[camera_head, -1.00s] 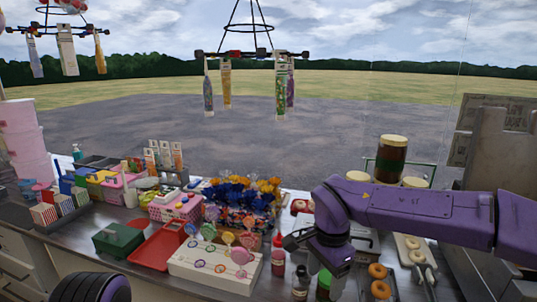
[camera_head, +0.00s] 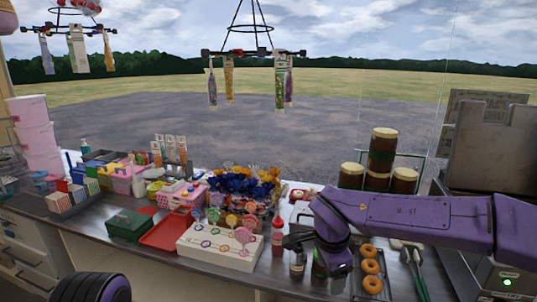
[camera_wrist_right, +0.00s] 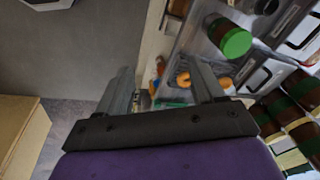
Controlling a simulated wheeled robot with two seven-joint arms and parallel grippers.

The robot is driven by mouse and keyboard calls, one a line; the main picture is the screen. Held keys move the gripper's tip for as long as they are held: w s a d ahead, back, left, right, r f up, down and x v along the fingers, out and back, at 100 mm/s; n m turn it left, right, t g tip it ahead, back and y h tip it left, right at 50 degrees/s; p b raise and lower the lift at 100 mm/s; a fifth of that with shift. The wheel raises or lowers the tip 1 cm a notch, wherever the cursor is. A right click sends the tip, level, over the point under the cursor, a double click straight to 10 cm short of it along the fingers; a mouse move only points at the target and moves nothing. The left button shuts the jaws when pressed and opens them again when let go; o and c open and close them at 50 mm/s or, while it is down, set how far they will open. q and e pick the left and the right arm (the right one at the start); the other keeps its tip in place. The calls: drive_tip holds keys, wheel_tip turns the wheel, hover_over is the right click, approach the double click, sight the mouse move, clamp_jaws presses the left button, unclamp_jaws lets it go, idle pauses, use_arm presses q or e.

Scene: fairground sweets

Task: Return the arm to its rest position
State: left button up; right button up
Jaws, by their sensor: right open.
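My right arm (camera_head: 425,219), purple, comes in from the right in the head view and bends down over the right part of the counter. My right gripper (camera_wrist_right: 163,78) is open in the right wrist view. Its two grey fingers stand apart with nothing held between them; a doughnut shows beyond them, beside the right finger. In the head view the gripper is mostly hidden by the forearm, with only dark parts showing. A rounded dark and purple part of mine shows at the bottom left edge; my left gripper is not in view.
Near the right arm stand a red bottle (camera_head: 277,239), doughnuts (camera_head: 371,267) and stacked brown jars (camera_head: 382,153). A white lollipop stand (camera_head: 219,251), red tray (camera_head: 163,235) and dark green box (camera_head: 128,225) are left of it. A sweets carousel (camera_head: 252,52) hangs above.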

drive_tip(key=s+d+f+n+t+h+b, duration=0.1)
drive_tip(key=s+d+f+t+b, duration=0.15)
drive_tip(key=f, duration=0.65)
drive_tip(key=s+d+f+n+t+h+b, duration=0.1)
drive_tip(key=s+d+f, duration=0.15)
drive_tip(key=f, duration=0.65)
drive_tip(key=s+d+f+n+t+h+b, duration=0.1)
drive_tip(key=s+d+f+t+h, duration=0.15)
drive_tip(key=f, duration=0.65)
drive_tip(key=s+d+f+n+g+y+b, duration=0.1)
drive_tip(key=s+d+f+n+g+b, duration=0.1)
drive_tip(key=s+f, duration=0.6)
drive_tip(key=s+d+f+n+g+y+b, duration=0.1)
drive_tip(key=s+d+f, duration=0.5)
drive_tip(key=s, duration=1.1)
wheel_tip(320, 180, down, 2)
drive_tip(key=n+g+b, duration=0.1)
drive_tip(key=n+b, duration=0.1)
drive_tip(key=n, duration=0.1)
drive_tip(key=shift+d+f+g, duration=0.2)
drive_tip(key=shift+d+g, duration=0.1)
drive_tip(key=shift+d, duration=0.05)
